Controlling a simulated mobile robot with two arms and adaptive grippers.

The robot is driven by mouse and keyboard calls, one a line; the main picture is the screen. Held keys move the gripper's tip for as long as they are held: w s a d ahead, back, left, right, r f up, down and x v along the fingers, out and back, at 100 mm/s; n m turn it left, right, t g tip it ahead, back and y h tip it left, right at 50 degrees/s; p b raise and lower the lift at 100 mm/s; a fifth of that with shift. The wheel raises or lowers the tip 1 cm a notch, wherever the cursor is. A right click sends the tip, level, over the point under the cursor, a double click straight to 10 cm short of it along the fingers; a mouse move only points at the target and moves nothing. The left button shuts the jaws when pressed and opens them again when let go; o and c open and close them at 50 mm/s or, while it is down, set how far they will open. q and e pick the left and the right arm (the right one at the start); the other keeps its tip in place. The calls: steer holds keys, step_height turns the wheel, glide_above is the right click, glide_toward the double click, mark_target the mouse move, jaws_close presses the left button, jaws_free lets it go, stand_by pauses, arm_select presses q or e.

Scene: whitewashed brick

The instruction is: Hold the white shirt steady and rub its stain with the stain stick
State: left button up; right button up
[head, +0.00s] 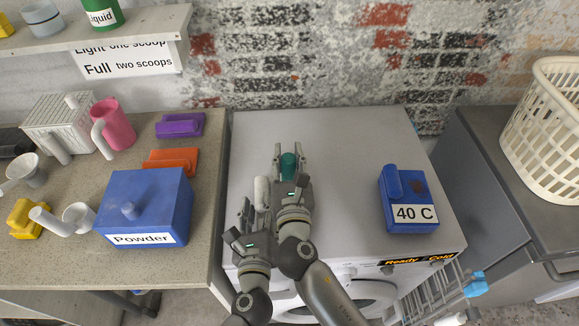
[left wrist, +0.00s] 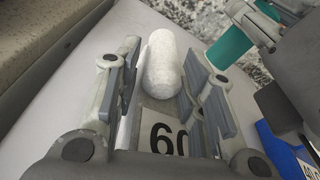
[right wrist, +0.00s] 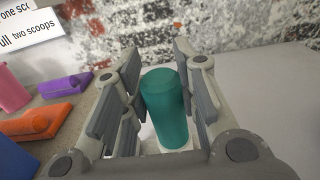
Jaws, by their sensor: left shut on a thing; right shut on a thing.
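The white shirt shows in the head view as a pale roll (head: 262,190), mostly covered by my grippers. In the left wrist view the white roll (left wrist: 163,65) lies between the fingers, with a "60" label below it. My left gripper (head: 258,210) is shut on the shirt. My right gripper (head: 288,152) is shut on the teal stain stick (head: 288,166), beside and beyond the left one. The stick stands upright between the fingers in the right wrist view (right wrist: 165,105), with something white at its foot. The stain is hidden, and I cannot tell whether the stick touches the shirt.
The grey washer top (head: 340,140) is clear around my grippers. A blue folded item labelled "40 C" (head: 409,186) lies to the right. On the left counter (head: 75,180) stand a blue powder box (head: 150,205), an orange item (head: 171,161) and a purple item (head: 180,125).

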arm_select(q)
steer(key=shift+f, duration=0.15)
arm_select(e)
step_height(320, 180, up, 8)
steer(key=w, duration=0.2)
steer(key=shift+w, duration=0.3)
stand_by(0.6)
arm_select(q)
steer(key=o, duration=1.2)
steer(key=shift+w, duration=0.1)
steer(key=shift+o, duration=0.2)
arm_select(e)
steer(key=shift+f, duration=0.1)
arm_select(q)
steer(key=s+r, duration=0.1)
steer(key=s, duration=1.1)
steer(key=shift+a+r, duration=0.3)
steer(key=shift+r, duration=0.1)
